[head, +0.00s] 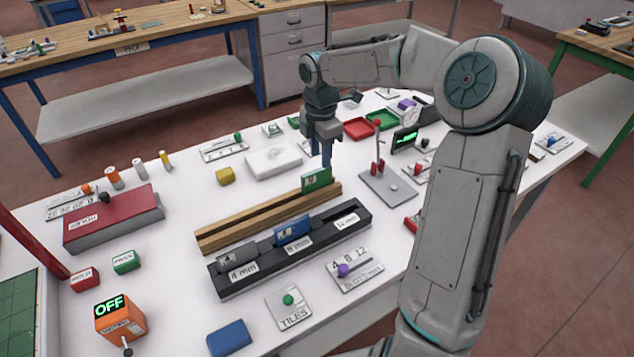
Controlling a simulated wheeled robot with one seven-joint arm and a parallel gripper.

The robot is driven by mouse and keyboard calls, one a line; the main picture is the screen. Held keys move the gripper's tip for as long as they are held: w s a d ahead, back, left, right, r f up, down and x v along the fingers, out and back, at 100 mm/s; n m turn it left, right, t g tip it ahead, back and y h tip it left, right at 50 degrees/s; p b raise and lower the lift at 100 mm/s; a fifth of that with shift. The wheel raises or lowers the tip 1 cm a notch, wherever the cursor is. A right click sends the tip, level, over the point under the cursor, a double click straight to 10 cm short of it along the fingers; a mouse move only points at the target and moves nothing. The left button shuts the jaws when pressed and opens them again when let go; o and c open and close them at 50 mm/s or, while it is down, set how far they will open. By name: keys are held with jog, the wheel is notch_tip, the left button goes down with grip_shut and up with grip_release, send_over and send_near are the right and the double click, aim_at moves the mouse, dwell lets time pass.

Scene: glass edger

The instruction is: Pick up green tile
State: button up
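A green tile (316,180) stands upright near the far right end of the long wooden rail (235,228), with a small pale mark on its face. My gripper (325,160) points straight down at the tile, its fingers at the tile's top right edge. The fingers overlap one another in this view, so I cannot tell whether they are open or closed on the tile. The tile's lower edge meets the rail.
In front is a black rack (300,262) labelled 4 mm, 8 mm and 12 mm, holding a grey piece (237,258) and a blue tile (292,229). A lever stand (387,188) is close right of the rail. A white block (273,162) lies behind.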

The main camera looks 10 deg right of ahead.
aim_at(317, 170)
jog(key=f, duration=0.5)
jog(key=a+f, duration=0.1)
jog(key=f, duration=0.2)
jog(key=shift+w+f, duration=0.15)
jog(key=shift+w, duration=0.1)
jog(key=shift+d+f, duration=0.1)
jog(key=shift+f, duration=0.45)
grip_shut()
